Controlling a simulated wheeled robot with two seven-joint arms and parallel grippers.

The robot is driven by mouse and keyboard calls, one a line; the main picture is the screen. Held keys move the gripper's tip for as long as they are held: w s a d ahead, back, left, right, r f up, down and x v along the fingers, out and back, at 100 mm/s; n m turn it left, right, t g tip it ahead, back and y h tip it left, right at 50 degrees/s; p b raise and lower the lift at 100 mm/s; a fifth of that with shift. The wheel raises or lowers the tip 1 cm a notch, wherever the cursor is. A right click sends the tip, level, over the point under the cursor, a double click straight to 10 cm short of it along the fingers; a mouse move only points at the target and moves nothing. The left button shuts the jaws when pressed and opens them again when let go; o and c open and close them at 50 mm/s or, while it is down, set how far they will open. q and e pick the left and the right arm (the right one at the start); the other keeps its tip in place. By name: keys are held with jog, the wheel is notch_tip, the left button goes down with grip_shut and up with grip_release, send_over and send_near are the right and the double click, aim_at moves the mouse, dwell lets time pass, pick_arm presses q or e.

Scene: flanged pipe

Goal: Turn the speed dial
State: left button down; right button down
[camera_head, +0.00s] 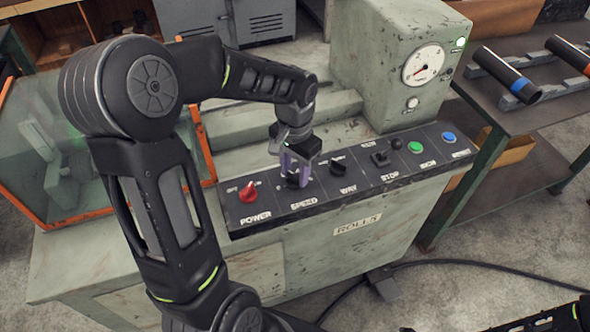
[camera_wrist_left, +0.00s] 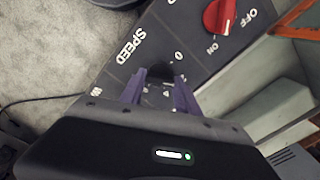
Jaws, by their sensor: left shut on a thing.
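The speed dial (camera_head: 293,181) is a small black knob on the dark control panel, above the word SPEED. My left gripper (camera_head: 296,172) comes down onto it from above, with its purple fingers on either side of the knob. In the left wrist view the dial (camera_wrist_left: 160,70) shows as a dark round shape between the two fingertips of the left gripper (camera_wrist_left: 159,85). The gripper is shut on the dial, and the fingers hide part of it. My right gripper does not show clearly; only a piece of dark arm is at the bottom right of the head view.
The red POWER knob (camera_head: 248,192) sits just left of the dial. The black WAY switch (camera_head: 338,164), STOP lever (camera_head: 381,157), green button (camera_head: 415,147) and blue button (camera_head: 449,137) run to the right. A gauge (camera_head: 423,64) stands behind.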

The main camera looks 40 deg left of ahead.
aim_at(295, 175)
pick_arm(q)
jog(key=c, duration=0.9)
grip_release()
notch_tip(295, 175, up, 8)
jog(key=shift+f, duration=0.1)
